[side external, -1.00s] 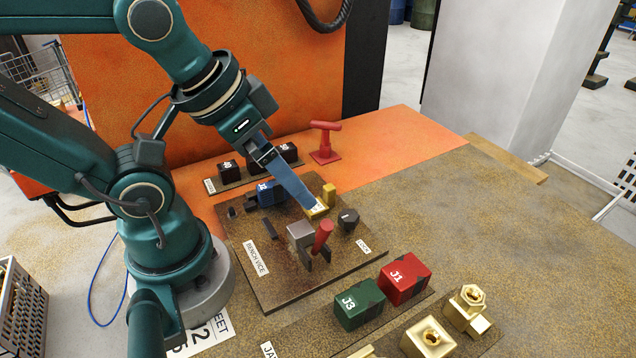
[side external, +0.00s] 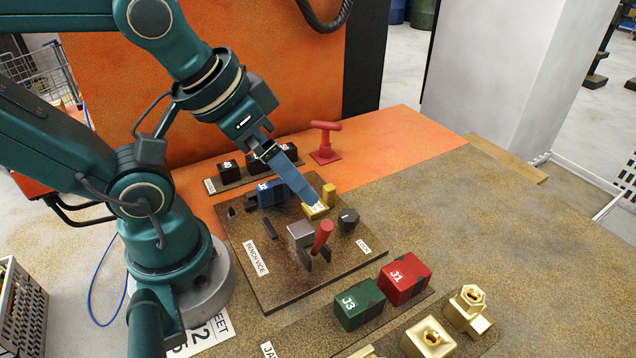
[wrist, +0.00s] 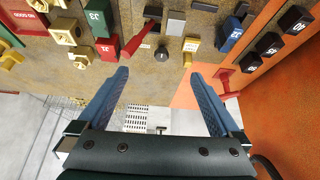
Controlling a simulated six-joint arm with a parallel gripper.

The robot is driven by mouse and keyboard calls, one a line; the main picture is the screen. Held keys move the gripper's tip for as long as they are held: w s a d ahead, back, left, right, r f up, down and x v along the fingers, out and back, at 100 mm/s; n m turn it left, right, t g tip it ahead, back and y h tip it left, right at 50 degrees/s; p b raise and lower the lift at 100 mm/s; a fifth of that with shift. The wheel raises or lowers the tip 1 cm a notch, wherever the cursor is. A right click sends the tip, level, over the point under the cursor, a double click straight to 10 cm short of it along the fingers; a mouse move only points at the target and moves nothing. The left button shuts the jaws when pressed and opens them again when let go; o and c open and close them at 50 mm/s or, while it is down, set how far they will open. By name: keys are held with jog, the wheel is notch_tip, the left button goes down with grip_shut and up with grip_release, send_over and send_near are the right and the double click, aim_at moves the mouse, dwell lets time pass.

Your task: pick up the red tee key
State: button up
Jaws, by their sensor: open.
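The red tee key (side external: 325,142) stands upright on the orange strip of the table behind the vice board, its crossbar on top. In the wrist view the tee key (wrist: 226,80) is just outside the right-hand finger, partly overlapped by it. My gripper (side external: 310,197) is open and empty, its blue fingers pointing down toward the brass piece on the board. In the side view it is in front of the tee key and apart from it; one finger mostly hides the other. The wrist view shows both fingers of my gripper (wrist: 160,74) spread wide.
The bench vice board (side external: 290,285) carries a brass piece (side external: 329,193), a black knob (side external: 348,219), a blue block (side external: 270,194) and a red handle (side external: 322,237). Black blocks (side external: 228,168) stand left of the tee key. Red (side external: 404,278) and green (side external: 359,304) blocks are in front. Table right of the key is clear.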

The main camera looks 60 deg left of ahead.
jog(key=w+a+r+n+y, duration=0.1)
jog(key=w+a+r+n, duration=0.3)
jog(key=w, duration=0.4)
jog(key=n+g+y, duration=0.2)
jog(key=n+g, duration=0.1)
jog(key=n, duration=0.2)
send_over(327, 132)
jog(key=s+d, duration=0.2)
notch_tip(327, 132, down, 7)
jog(key=x, duration=0.5)
jog(key=shift+a+f, duration=0.2)
jog(key=shift+a, duration=0.05)
jog(key=shift+w+a+x, duration=0.1)
jog(key=shift+x, duration=1.35)
jog(key=shift+w+a+x, duration=0.1)
jog(key=shift+x, duration=1.35)
jog(key=shift+r, duration=0.15)
jog(key=c, duration=1.2)
